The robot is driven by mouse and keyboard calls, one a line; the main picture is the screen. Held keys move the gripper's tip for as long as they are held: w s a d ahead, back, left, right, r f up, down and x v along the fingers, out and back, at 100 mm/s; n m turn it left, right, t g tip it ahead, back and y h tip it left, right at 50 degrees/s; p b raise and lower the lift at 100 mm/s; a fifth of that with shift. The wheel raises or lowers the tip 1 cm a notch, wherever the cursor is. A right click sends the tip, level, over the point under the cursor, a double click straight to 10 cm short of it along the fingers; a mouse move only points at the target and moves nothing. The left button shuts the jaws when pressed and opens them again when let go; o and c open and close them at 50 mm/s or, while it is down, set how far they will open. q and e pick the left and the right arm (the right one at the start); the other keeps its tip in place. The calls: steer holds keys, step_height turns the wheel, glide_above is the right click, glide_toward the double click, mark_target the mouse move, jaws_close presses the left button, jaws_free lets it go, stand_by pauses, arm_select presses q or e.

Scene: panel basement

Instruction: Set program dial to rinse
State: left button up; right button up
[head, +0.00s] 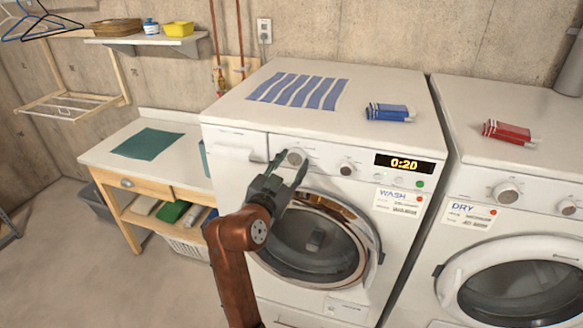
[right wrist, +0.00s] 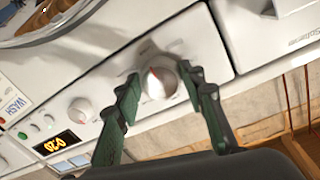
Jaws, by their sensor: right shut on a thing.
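The washer (head: 240,145) stands in the middle of the head view with its round door shut. Its larger program dial (head: 295,157) is at the left of the control panel, partly behind my gripper; it also shows in the right wrist view (right wrist: 159,80), with a reddish mark on its face. My right gripper (head: 290,168) is at this dial, its green fingers (right wrist: 162,82) on either side of it and shut on it. A smaller knob (head: 347,169) sits to the right, beside a display (head: 403,163) reading 0:20. The dial's printed positions are too small to read. My left gripper is not in view.
A dryer (head: 480,165) stands close on the right with a red box (head: 510,132) on top. A wooden table (head: 185,152) stands at left. The floor in front is clear.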

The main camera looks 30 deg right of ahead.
steer(key=m+b, duration=0.2)
steer(key=m, duration=0.2)
steer(key=shift+w+a+f+y, duration=0.1)
steer(key=shift+w+y, duration=0.05)
steer(key=shift+y, duration=0.15)
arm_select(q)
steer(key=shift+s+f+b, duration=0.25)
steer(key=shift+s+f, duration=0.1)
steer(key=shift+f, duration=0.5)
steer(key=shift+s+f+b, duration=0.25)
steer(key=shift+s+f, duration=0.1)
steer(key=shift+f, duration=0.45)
arm_select(e)
steer(key=shift+m, duration=1.7)
steer(key=shift+r, duration=0.2)
steer(key=o, duration=1.2)
steer(key=shift+c, duration=0.2)
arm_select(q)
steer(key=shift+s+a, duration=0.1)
arm_select(e)
steer(key=shift+r, duration=0.15)
